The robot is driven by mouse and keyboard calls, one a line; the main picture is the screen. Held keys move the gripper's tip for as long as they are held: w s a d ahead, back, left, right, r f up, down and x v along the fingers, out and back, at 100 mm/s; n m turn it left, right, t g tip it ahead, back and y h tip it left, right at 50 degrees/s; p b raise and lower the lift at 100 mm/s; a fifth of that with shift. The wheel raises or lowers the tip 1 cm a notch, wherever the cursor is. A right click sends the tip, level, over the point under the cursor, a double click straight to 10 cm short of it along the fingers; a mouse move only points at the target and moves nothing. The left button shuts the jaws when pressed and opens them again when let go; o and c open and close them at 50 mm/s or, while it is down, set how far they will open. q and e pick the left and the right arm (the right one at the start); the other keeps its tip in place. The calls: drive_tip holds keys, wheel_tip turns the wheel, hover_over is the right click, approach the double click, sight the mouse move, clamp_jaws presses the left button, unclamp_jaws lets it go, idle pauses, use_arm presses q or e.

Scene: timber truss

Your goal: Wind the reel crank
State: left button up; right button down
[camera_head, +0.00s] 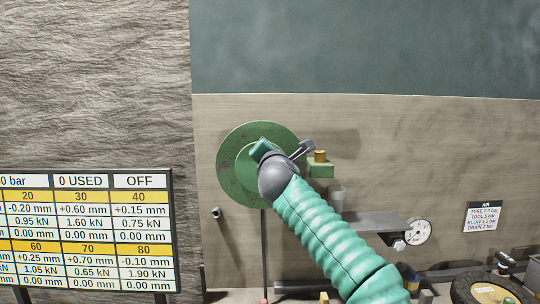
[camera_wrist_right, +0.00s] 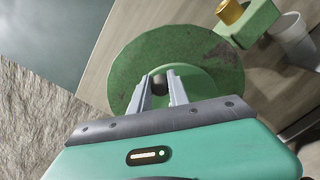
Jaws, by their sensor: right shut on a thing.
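The reel is a round green disc (camera_head: 232,172) with worn dark patches, mounted upright on the wall panel in the head view. My right arm covers its middle and lower right there. In the right wrist view the disc (camera_wrist_right: 128,68) fills the upper middle, with a smaller green hub in front. A dark rounded crank knob (camera_wrist_right: 158,82) sits between the fingertips of my right gripper (camera_wrist_right: 160,88), which is shut on it. The head view hides the fingertips and the knob. The rest of the crank is hard to make out. My left gripper is in neither view.
Right of the reel is a green bracket (camera_head: 321,170) with a brass cylinder (camera_head: 320,156). Below it are a grey cup (camera_head: 336,194), a grey shelf (camera_head: 372,222) and a round gauge (camera_head: 418,232). A number board (camera_head: 90,232) stands at left.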

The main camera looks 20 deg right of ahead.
drive_tip(key=shift+w+a+f, duration=0.1)
drive_tip(key=shift+w+f, duration=0.05)
drive_tip(key=shift+f, duration=0.3)
drive_tip(key=c, duration=1.3)
unclamp_jaws()
drive_tip(key=shift+r, duration=0.1)
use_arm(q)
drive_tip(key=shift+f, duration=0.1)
use_arm(e)
drive_tip(key=shift+o, duration=0.2)
drive_tip(key=shift+r, duration=0.15)
drive_tip(key=shift+r, duration=0.1)
use_arm(q)
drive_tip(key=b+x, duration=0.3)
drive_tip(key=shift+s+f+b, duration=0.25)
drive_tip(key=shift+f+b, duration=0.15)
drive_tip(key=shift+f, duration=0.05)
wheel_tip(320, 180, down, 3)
drive_tip(key=b, duration=0.3)
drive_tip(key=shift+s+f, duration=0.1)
use_arm(e)
drive_tip(key=v, duration=1.7)
drive_tip(key=shift+w, duration=0.1)
